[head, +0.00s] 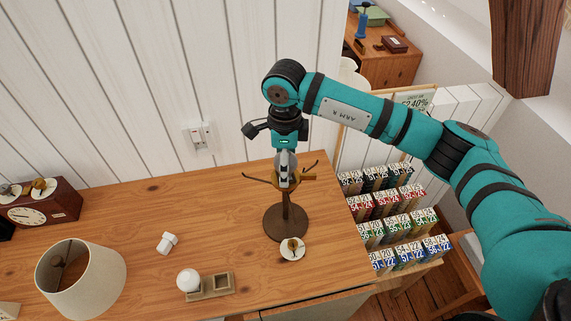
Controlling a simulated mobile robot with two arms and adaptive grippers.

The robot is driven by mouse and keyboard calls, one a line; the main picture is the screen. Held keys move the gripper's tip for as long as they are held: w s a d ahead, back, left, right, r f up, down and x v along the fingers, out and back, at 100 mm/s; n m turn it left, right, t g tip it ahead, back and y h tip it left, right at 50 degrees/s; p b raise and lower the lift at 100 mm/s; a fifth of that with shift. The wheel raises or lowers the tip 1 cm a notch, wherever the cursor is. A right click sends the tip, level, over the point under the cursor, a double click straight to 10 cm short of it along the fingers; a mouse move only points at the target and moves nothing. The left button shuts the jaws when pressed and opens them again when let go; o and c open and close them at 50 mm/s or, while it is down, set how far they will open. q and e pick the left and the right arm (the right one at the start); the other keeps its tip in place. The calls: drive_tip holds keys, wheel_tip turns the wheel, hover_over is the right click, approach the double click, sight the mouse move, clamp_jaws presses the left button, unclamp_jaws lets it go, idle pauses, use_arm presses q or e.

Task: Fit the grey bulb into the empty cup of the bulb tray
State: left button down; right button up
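The bulb tray (208,294) is a small wooden block at the front of the dresser. A white round bulb (188,280) sits at its left, and its right cup (222,282) is empty. My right gripper (285,163) points down over the top of a dark lamp stand (286,208). A grey rounded shape, probably the grey bulb (285,172), shows at the fingertips and the top of the stand. The fingers and this shape run together, so I cannot tell whether the gripper is closed on it. My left gripper is out of view.
A cream lampshade (82,282) stands at left, and a small white object (167,242) lies near the tray. A white round piece with a brass centre (292,249) is by the stand's base. A wooden clock (42,208) is at far left.

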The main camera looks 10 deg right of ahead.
drive_tip(key=c, duration=1.2)
drive_tip(key=shift+r, duration=0.1)
